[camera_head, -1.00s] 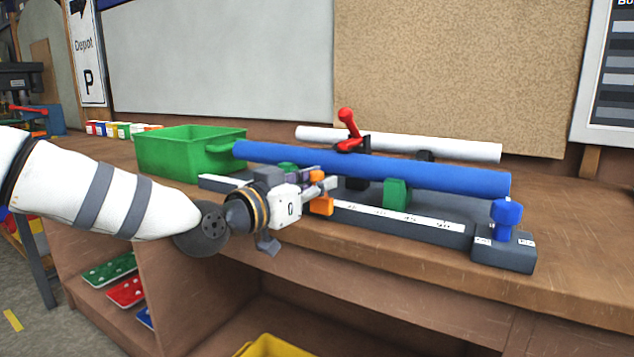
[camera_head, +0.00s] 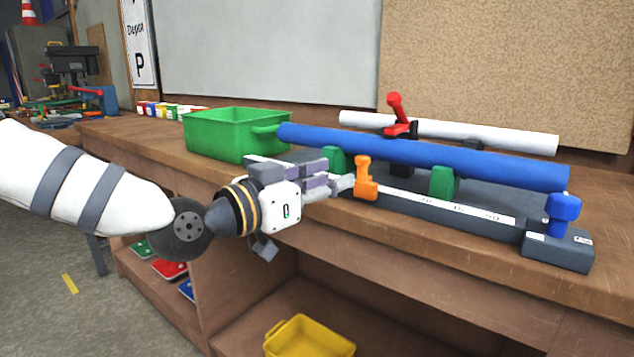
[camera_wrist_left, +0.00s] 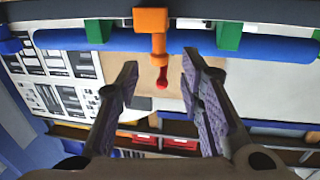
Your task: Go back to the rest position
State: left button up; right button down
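My left gripper (camera_head: 335,182) is open and empty in front of the bench-top jig, just left of the orange clamp handle (camera_head: 364,178). In the left wrist view the two fingers (camera_wrist_left: 160,85) are spread apart. The orange handle (camera_wrist_left: 151,30) stands beyond the fingertips, in the gap's line. A blue tube (camera_head: 430,160) lies across green supports (camera_head: 443,183) on the dark jig base (camera_head: 510,235). A blue clamp handle (camera_head: 563,207) stands at its right end. My right gripper is not in view.
A green bin (camera_head: 215,137) stands at the tube's left end. A white tube (camera_head: 500,135) with a red handle (camera_head: 397,108) lies behind. The wooden bench edge (camera_head: 420,275) is close below my left gripper. A yellow bin (camera_head: 310,340) sits on the lower shelf. Floor at the left is clear.

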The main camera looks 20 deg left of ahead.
pick_arm(q)
jog(key=v, duration=0.3)
jog(key=shift+s, duration=0.25)
jog(key=s+f+n+g+y, duration=0.1)
jog(key=s+f+g, duration=0.3)
jog(key=f, duration=0.6)
jog(key=s+f+n+g+y+p, duration=0.1)
jog(key=s+f+n+g+y, duration=0.1)
jog(key=s+f, duration=0.65)
jog(key=s+f+n+g+y, duration=0.1)
jog(key=s+f+g, duration=0.15)
jog(key=f, duration=1.05)
jog(key=s+a+f+g+y, duration=0.1)
jog(key=s+a+f+g, duration=0.1)
jog(key=s, duration=0.8)
jog(key=s+a+f+n+g+y+p, duration=0.1)
jog(key=s+f+g, duration=0.3)
jog(key=s, duration=0.6)
jog(key=s+a+f+n+g+y, duration=0.1)
jog(key=s+f, duration=0.4)
jog(key=s, duration=0.5)
jog(key=a+g+y, duration=0.1)
jog(key=a+g, duration=0.1)
jog(key=shift+s+a+f+g+y, duration=0.25)
jog(key=shift+a+g+y, duration=0.1)
jog(key=shift+y, duration=0.05)
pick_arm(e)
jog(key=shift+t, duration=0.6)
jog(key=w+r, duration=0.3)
